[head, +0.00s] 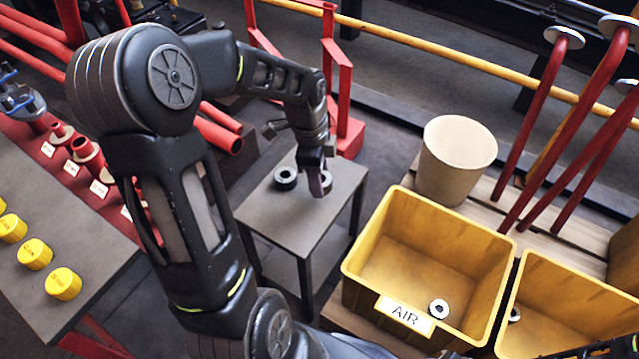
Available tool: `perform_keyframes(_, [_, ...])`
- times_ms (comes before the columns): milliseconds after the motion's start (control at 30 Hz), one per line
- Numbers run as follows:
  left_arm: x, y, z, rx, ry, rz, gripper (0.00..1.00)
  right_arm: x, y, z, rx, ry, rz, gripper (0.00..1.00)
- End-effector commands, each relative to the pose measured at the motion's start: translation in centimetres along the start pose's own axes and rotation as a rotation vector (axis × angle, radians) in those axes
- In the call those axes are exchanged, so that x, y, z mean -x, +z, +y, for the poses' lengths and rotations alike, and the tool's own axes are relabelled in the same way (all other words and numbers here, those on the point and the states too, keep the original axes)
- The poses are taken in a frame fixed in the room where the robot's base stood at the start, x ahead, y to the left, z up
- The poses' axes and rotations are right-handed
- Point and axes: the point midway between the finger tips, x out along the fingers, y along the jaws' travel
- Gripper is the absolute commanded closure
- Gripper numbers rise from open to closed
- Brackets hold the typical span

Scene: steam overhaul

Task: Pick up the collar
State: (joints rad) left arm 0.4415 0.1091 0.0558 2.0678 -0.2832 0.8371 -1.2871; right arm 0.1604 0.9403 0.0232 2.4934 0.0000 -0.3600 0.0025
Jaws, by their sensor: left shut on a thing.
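My left arm reaches in from the left over a small grey table (290,215). Its gripper (319,176) points down at the table's far right part and is shut on a grey ring-shaped piece, the collar (325,184). The fingers partly hide the collar. It is at or just above the table top; I cannot tell whether it touches. A second, dark ring (286,177) lies flat on the table to the left of the gripper, apart from it.
A yellow bin marked AIR (480,240) stands right of the table with a ring (438,308) inside. Another yellow bin (570,280) and a beige bucket (457,160) are nearby. Red posts rise at right. A left bench (85,240) holds yellow caps and red fittings.

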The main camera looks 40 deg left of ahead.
Motion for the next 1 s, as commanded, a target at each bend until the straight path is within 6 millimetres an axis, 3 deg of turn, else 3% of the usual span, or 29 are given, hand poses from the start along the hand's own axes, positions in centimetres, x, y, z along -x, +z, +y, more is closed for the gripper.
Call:
perform_keyframes(100, [2.8, -0.4, -0.2, -0.001, -0.006, 0.001, 1.0, 0.9, 0.2, -0.5, 0.004, -0.003, -0.006, 0.64])
perform_keyframes(300, [4.7, -0.6, -0.1, 0.0, -0.002, 0.001, 1.0, 1.4, 0.4, -0.8, 0.006, -0.004, -0.01, 0.64])
perform_keyframes(1000, [4.8, -0.6, -0.1, 0.0, -0.002, 0.001, 1.0, 1.3, 0.4, -0.8, 0.006, -0.004, -0.009, 0.64])
